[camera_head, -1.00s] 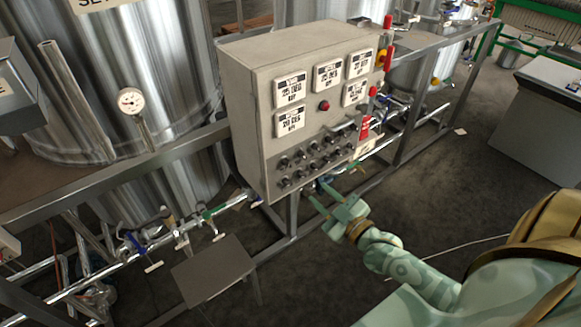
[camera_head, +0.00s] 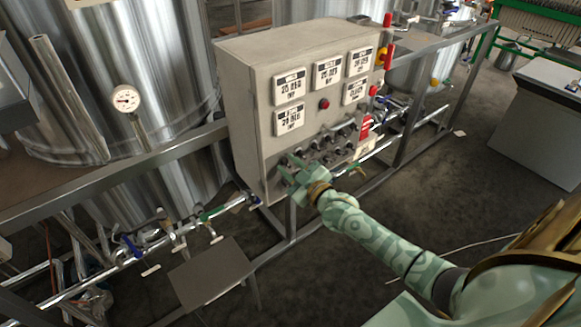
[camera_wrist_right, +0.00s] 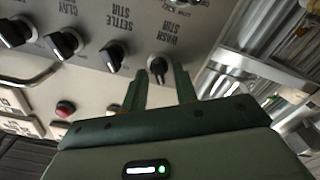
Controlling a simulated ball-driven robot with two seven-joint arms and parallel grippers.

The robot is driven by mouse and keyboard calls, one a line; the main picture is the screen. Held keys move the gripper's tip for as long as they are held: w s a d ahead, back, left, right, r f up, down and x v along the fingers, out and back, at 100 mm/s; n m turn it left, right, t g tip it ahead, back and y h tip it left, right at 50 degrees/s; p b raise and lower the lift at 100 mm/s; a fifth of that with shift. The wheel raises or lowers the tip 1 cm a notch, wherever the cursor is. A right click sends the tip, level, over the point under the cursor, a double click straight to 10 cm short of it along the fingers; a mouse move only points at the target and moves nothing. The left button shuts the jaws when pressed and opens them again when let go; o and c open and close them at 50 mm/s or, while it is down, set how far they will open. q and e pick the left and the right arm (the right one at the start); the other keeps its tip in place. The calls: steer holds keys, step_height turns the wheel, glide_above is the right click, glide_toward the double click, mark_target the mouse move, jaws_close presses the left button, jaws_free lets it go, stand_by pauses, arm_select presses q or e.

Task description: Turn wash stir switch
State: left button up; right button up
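The control box (camera_head: 245,110) has rows of black rotary switches on its lower front. The wrist view shows the wash stir switch (camera_wrist_right: 158,65), a black knob beneath its printed label, which appears upside down. My right gripper (camera_head: 284,170) is at the lower left of the switch rows in the head view. In the wrist view, its two fingers (camera_wrist_right: 161,75) are apart, with the wash stir knob between their tips. I cannot tell whether they touch it. In the head view my gripper hides this knob. My left gripper is not in view.
The settle stir switch (camera_wrist_right: 113,55) sits beside the wash stir switch, with the clay stir switch (camera_wrist_right: 66,42) further along. A red button (camera_head: 324,104) and several displays are above. A metal frame rail (camera_head: 180,155) and pipes with valves (camera_head: 170,240) run beside the box.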

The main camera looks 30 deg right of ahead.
jaws_close()
steer(key=shift+m, duration=0.4)
steer(key=shift+d+m+p, duration=0.15)
steer(key=shift+m+p, duration=0.75)
steer(key=shift+m, duration=1.9)
steer(key=shift+d+m+p, duration=0.1)
steer(key=shift+m+p, duration=0.75)
steer(key=shift+m, duration=1.95)
steer(key=shift+o, duration=0.9)
jaws_free()
